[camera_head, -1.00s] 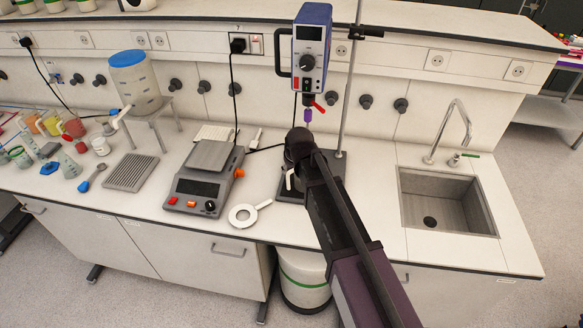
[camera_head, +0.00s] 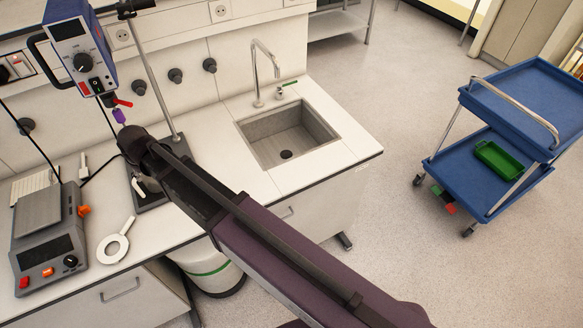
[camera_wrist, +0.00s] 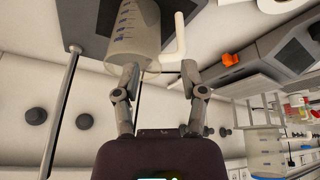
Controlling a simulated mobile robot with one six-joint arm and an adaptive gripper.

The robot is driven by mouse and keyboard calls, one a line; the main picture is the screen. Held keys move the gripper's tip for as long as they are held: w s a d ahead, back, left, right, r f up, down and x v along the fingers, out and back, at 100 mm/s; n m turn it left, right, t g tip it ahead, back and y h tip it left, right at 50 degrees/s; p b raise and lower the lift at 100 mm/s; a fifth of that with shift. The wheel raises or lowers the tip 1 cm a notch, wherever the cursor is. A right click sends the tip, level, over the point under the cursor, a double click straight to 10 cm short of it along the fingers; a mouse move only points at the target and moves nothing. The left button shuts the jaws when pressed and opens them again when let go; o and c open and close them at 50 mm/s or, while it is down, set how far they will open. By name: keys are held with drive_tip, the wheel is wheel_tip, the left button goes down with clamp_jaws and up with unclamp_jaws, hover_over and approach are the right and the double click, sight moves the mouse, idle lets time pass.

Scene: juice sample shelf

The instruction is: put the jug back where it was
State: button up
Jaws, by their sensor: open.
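The jug is a translucent measuring jug (camera_wrist: 138,28) with blue graduation marks and a white handle (camera_wrist: 178,38). In the wrist view it stands on the dark base plate of the stirrer stand. In the head view only a small pale part of the jug (camera_head: 150,185) shows beside my arm, which hides the rest. My gripper (camera_wrist: 159,68) is open. Its fingers are spread, one by the jug's body and the other by the handle. I cannot tell whether either finger touches the jug.
The overhead stirrer (camera_head: 78,45) hangs above the base plate (camera_head: 154,202). A hotplate (camera_head: 45,240) and a white ring with a handle (camera_head: 114,246) lie to the left. The sink (camera_head: 290,135) is to the right. A blue cart (camera_head: 530,105) stands on open floor farther right.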

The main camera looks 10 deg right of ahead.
drive_tip(key=w+d+f+m+g+h, duration=0.15)
drive_tip(key=d+m, duration=0.35)
drive_tip(key=d, duration=2.2)
drive_tip(key=s+d+m+g, duration=0.1)
drive_tip(key=s+d, duration=0.3)
drive_tip(key=d, duration=0.6)
drive_tip(key=s+d+m+h, duration=0.1)
drive_tip(key=s+d+m, duration=0.3)
drive_tip(key=d, duration=0.7)
drive_tip(key=shift+s+d+g, duration=0.25)
drive_tip(key=shift+s+g, duration=0.1)
drive_tip(key=shift+s, duration=0.45)
drive_tip(key=shift+h, duration=0.25)
wheel_tip(320, 180, down, 5)
drive_tip(key=b, duration=0.5)
drive_tip(key=shift+f, duration=0.15)
